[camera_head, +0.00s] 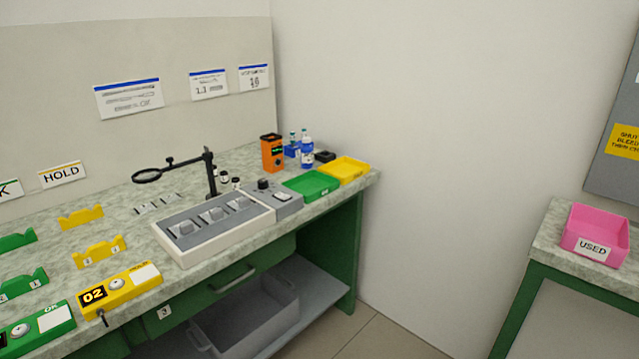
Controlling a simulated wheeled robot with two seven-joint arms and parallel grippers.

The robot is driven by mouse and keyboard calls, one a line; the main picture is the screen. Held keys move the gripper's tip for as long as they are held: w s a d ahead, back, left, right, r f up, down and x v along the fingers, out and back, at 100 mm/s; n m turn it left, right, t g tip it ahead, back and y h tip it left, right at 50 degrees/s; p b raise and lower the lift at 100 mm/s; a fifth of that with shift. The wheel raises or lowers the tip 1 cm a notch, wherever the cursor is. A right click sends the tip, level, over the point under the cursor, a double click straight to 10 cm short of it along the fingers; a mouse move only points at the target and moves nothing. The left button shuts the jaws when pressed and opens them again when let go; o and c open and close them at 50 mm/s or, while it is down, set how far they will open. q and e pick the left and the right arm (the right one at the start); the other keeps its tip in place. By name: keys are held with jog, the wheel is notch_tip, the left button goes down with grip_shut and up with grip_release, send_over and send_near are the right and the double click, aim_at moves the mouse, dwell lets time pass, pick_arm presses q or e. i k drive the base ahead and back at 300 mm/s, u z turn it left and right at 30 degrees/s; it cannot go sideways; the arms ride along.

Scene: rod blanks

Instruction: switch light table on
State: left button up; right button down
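No object is labelled as a light table. A low white-framed unit (180,257) with a grey top and several small grey blocks lies near the front edge of the bench. A grey control box (290,207) adjoins its right end. It carries a black knob (263,184) and a small pale rectangular part (283,197), perhaps a switch. I cannot tell whether any light is on; the unit's top looks dull grey. Neither of my grippers is in view.
A black stand with a magnifier ring (147,176) rises behind the unit. Green (311,185) and yellow (344,170) trays, an orange device (272,153) and blue bottles (306,150) are to the right. Yellow fixture 02 (119,290) is at front left. A pink USED bin (594,236) stands far right.

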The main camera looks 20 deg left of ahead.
aim_at(282, 197)
jog(key=u, duration=0.45)
jog(key=i, duration=0.95)
jog(key=u, duration=0.85)
